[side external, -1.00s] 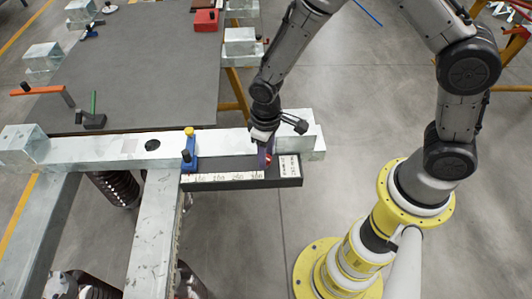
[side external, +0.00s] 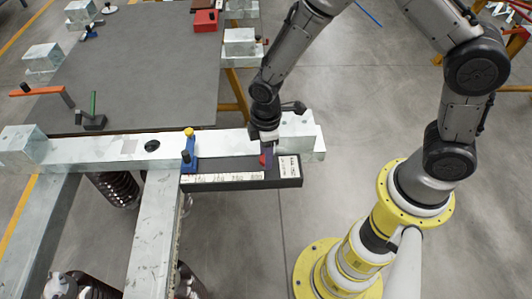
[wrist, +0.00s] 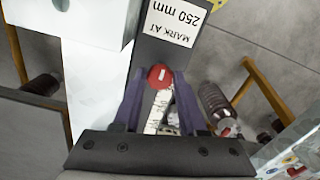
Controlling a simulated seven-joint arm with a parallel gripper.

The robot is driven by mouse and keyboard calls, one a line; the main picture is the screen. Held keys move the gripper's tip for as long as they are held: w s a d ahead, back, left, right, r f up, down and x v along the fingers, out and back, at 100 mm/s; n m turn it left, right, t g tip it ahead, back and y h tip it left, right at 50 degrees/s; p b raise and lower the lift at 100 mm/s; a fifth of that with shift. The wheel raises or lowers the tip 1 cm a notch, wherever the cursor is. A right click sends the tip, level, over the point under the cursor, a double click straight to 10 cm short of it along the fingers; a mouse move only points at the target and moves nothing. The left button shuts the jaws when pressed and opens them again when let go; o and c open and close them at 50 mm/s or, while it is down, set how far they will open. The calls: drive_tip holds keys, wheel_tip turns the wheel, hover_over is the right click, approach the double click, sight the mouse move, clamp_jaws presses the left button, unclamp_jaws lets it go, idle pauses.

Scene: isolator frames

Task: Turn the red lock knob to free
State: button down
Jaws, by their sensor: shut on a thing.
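The red lock knob (wrist: 160,76) shows in the wrist view between the tips of my gripper's purple fingers (wrist: 158,82). A short white line on its top runs roughly up and down in that picture. In the side external view the knob (side external: 262,160) sits on the dark bar near its right end, partly covered by my gripper (side external: 267,155). My gripper is shut on the knob from above. The dark bar (side external: 240,183) carries a white numbered scale (side external: 225,178) and a label (wrist: 182,22) reading "MARK AT 250 mm". No free or lock marking is readable.
A blue clamp (side external: 189,155) with a yellow knob stands at the left on the bar. The bar lies along a pale metal beam (side external: 100,150). A grey table (side external: 150,70) with metal blocks, a red box (side external: 205,20) and an orange-handled tool (side external: 38,90) is behind.

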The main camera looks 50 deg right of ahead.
drive_tip(key=shift+r, duration=0.15)
idle(0.3)
drive_tip(key=shift+c, duration=2.3)
unclamp_jaws()
wheel_tip(320, 180, up, 14)
